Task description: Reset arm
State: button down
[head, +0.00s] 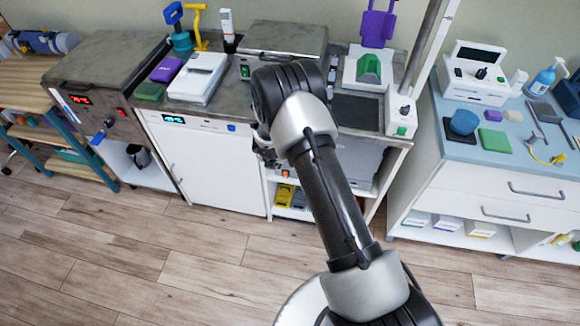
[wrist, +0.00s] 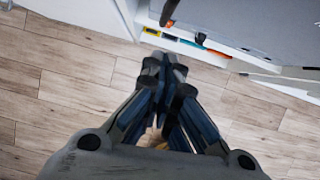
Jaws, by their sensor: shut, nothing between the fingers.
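My gripper (wrist: 165,68) shows in the wrist view with its fingers together and nothing between them. It points down over the wooden floor (wrist: 60,90), in front of the lower part of a white cabinet. In the head view my arm reaches up from the bottom right and bends in front of the counter. My gripper is mostly hidden behind the arm there, with only a dark part (head: 264,148) showing at its left.
A metal counter (head: 357,112) with devices stands behind my arm. A white cabinet (head: 205,160) is below it. A blue-topped drawer unit (head: 478,150) with a spray bottle (head: 543,80) is at the right. A wooden rack (head: 22,97) is at the left. The front floor is clear.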

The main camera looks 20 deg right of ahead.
jog(key=d+p+v, duration=0.1)
jog(key=p+v, duration=0.1)
jog(key=v, duration=0.6)
jog(key=shift+w+a+r, duration=0.25)
jog(key=shift+r, duration=0.15)
